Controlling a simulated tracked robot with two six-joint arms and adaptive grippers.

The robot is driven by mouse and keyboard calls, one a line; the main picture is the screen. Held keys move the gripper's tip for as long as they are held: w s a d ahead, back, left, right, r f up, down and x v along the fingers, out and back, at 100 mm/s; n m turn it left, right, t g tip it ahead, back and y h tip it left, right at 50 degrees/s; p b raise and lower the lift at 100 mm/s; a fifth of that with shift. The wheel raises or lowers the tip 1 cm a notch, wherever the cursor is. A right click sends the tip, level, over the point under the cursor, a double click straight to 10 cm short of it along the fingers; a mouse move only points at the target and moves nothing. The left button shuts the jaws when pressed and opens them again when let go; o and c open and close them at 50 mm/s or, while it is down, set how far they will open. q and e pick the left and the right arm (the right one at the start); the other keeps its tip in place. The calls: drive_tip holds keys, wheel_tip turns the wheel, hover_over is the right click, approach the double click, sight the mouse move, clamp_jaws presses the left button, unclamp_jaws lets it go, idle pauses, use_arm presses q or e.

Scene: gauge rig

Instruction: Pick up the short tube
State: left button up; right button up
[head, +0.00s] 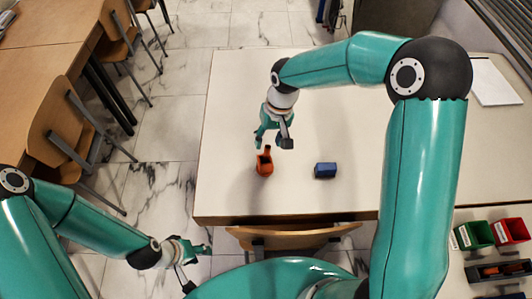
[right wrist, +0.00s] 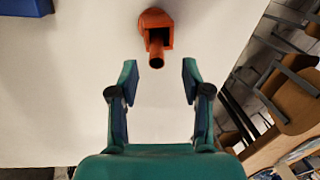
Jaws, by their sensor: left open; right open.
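A short orange-brown tube (head: 267,150) sticks out of an orange holder (head: 264,166) on the table. In the right wrist view the tube (right wrist: 156,54) points toward my gripper from the opening of the holder (right wrist: 154,22). My right gripper (head: 273,140) is open above and close to the tube. In the right wrist view its fingertips (right wrist: 159,76) are spread, with the tube end centred just beyond the gap and nothing between them. My left gripper (head: 198,266) is open and empty, low at the left, off the table.
A blue block (head: 326,170) lies on the table (head: 228,195) right of the holder. Green (head: 475,235) and red (head: 513,231) bins stand at the lower right. A chair back (head: 290,238) is at the table's front edge. The table left of the holder is clear.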

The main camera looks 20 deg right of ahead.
sight(268, 148)
drive_tip(key=shift+a+f+p, duration=0.15)
drive_tip(key=shift+f+p, duration=0.35)
drive_tip(key=shift+f, duration=0.95)
drive_tip(key=shift+a+f+p, duration=0.1)
drive_tip(key=shift+f+p, duration=0.35)
drive_tip(key=shift+f, duration=0.95)
clamp_jaws()
